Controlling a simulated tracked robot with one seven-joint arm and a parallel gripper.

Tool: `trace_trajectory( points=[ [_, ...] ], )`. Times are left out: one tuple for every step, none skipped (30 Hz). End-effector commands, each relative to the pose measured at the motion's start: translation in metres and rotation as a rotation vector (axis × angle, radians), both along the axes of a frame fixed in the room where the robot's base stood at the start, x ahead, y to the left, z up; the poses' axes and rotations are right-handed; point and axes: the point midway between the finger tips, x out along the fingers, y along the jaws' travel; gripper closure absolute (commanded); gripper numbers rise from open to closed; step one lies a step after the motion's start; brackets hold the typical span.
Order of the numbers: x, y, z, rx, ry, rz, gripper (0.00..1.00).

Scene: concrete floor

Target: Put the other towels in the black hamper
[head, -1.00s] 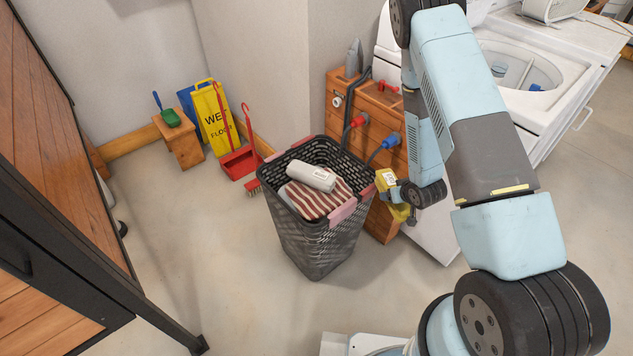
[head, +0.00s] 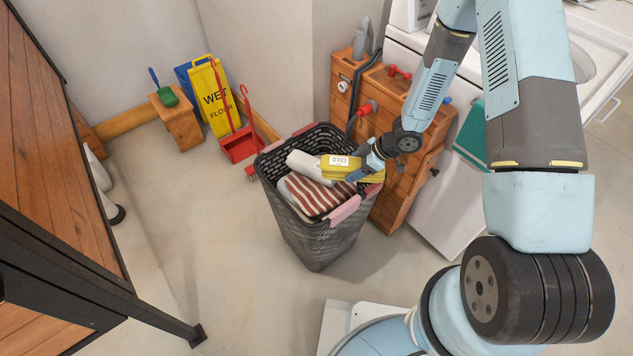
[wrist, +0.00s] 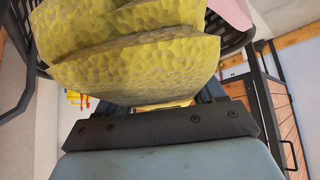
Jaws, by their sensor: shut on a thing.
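The black hamper (head: 312,238) stands on the floor near the middle of the head view. In it lie a red-and-white striped towel (head: 312,193) and a rolled white towel (head: 303,163). My gripper (head: 366,168) is shut on a yellow towel (head: 345,175) with a white label and holds it over the hamper's right side. In the wrist view the yellow towel (wrist: 140,65) fills the upper middle and hides the fingertips. Part of the black hamper (wrist: 262,75) shows behind it. I cannot tell whether the yellow towel touches the towels below.
A yellow wet-floor sign (head: 213,98) and red dustpan (head: 240,146) stand at the back.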

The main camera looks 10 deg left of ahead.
Motion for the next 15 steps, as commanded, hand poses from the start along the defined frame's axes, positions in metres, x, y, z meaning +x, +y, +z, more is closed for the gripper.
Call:
trace_trajectory(
  points=[
    [-0.003,0.01,-0.005,0.001,0.003,0.006,0.73],
    [-0.004,0.016,-0.007,0.0,0.003,0.006,0.73],
    [-0.005,0.024,-0.011,0.0,0.002,0.007,0.73],
    [-0.006,0.03,-0.013,0.0,0.002,0.008,0.73],
    [-0.007,0.036,-0.016,0.0,0.001,0.006,0.73],
    [-0.008,0.044,-0.02,0.0,0.002,0.007,0.73],
    [-0.009,0.05,-0.022,0.0,0.003,0.006,0.73],
    [-0.01,0.056,-0.025,0.0,0.003,0.006,0.73],
    [-0.01,0.064,-0.028,0.0,0.002,0.005,0.73],
    [-0.011,0.069,-0.031,0.0,0.001,0.006,0.73],
    [-0.012,0.075,-0.034,0.0,0.002,0.005,0.73],
    [-0.014,0.083,-0.037,0.0,0.002,0.005,0.73],
    [-0.014,0.086,-0.043,-0.001,0.003,0.005,0.73],
    [-0.014,0.09,-0.049,-0.001,0.003,0.004,0.73],
    [-0.015,0.095,-0.055,-0.001,0.003,0.005,0.73]
  ],
)
